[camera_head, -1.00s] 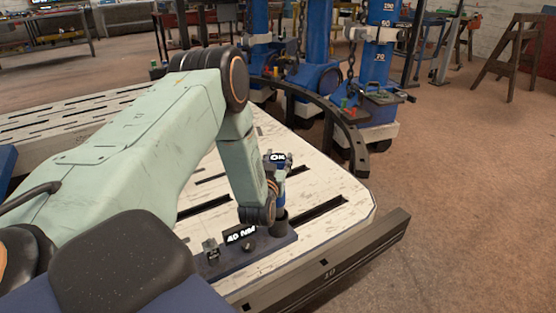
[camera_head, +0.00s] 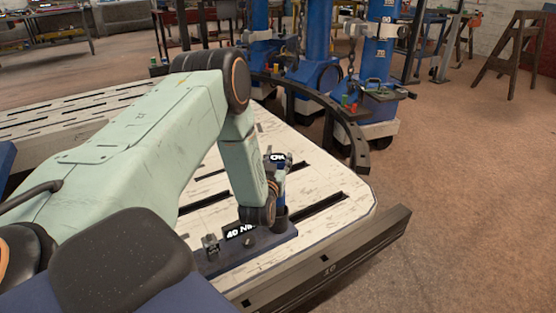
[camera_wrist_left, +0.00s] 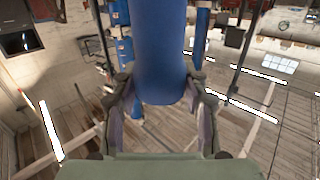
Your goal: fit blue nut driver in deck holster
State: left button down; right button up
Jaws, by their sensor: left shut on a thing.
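The blue nut driver (camera_head: 281,177) stands roughly upright beside my left wrist in the head view, with a small "OK" display at its top. Its thick blue body (camera_wrist_left: 160,60) fills the upper middle of the left wrist view, between the two fingers of my left gripper (camera_wrist_left: 160,112), which is shut on it. The dark holster cup (camera_head: 280,217) is directly below the driver, on the right part of a dark blue base. The driver's lower end appears to be at or in the cup; how deep it sits is hidden. My right gripper is not in view.
The base carries a "40 NM" display (camera_head: 240,231) and a small metal fitting (camera_head: 210,244). It rests on a pale slotted deck (camera_head: 330,180) with a dark front rail (camera_head: 330,268). A curved dark rail (camera_head: 345,125) and blue columns stand behind. The deck's right corner is clear.

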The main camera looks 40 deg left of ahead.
pick_arm(q)
jog(key=shift+f+b, duration=2.5)
jog(key=shift+f, duration=0.6)
jog(key=c, duration=0.8)
grip_release()
jog(key=shift+o, duration=0.8)
jog(key=shift+s+f, duration=0.1)
jog(key=shift+f, duration=0.1)
jog(key=v, duration=1.2)
